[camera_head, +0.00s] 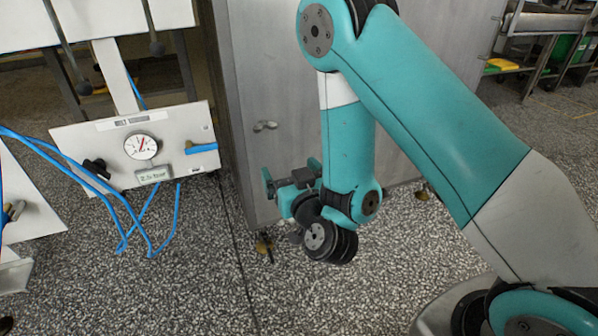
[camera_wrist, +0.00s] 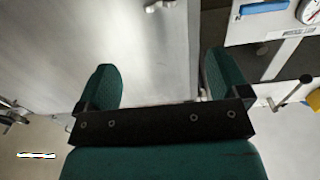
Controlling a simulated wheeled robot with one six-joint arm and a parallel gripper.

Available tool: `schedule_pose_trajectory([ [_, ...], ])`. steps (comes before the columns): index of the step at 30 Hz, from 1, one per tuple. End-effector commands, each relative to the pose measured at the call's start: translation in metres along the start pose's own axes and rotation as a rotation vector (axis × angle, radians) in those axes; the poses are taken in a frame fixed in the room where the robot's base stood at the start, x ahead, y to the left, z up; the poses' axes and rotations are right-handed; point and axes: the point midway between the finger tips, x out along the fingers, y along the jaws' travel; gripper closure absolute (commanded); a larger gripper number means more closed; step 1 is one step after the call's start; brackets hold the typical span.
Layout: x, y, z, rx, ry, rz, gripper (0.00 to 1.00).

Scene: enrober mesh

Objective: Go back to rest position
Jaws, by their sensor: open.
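My gripper (camera_head: 290,178) hangs low at the end of my teal arm, in front of the grey metal cabinet (camera_head: 268,90). In the wrist view my gripper (camera_wrist: 160,85) shows two green fingers set wide apart, with nothing between them. The cabinet face (camera_wrist: 150,55) fills the space beyond the fingers. The fingers look apart from it, but the exact gap is hard to tell. My arm bends down from the upper middle of the head view and covers part of the cabinet.
A white panel (camera_head: 105,160) with a round gauge (camera_head: 141,146), a blue handle (camera_head: 202,148) and blue hoses (camera_head: 125,215) stands left of the cabinet. A small latch (camera_head: 265,126) sticks out of the cabinet. The speckled floor (camera_head: 190,290) in front is clear.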

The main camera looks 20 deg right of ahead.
Motion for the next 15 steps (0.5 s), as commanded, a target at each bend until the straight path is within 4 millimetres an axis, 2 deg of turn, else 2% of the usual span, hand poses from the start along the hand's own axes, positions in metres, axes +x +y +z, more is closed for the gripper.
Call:
schedule_pose_trajectory([
  [10,0.001,-0.002,-0.002,0.004,-0.003,-0.008,0.06],
  [13,0.004,-0.012,-0.011,0.029,-0.024,-0.064,0.06],
  [15,0.007,-0.027,-0.022,0.058,-0.058,-0.144,0.06],
])
